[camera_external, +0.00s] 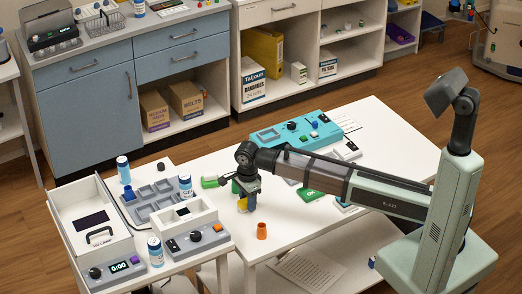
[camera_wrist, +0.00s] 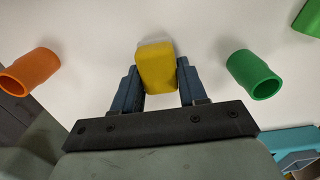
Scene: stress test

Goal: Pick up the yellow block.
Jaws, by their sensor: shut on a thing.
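The yellow block (camera_wrist: 156,68) sits between the two dark blue-grey fingers of my gripper (camera_wrist: 157,85) in the wrist view. The fingers are shut on its two sides, and its far end sticks out beyond them. In the external view my gripper (camera_external: 248,203) points down over the front left part of the white table (camera_external: 325,220). The yellow block (camera_external: 241,204) shows there just left of the fingers, partly hidden by them. I cannot tell whether the block touches the table or hangs just above it.
The orange one (camera_external: 262,231) stands near the table's front edge. A teal device (camera_external: 296,132) is behind. A bench with trays and bottles (camera_external: 156,252) adjoins at left.

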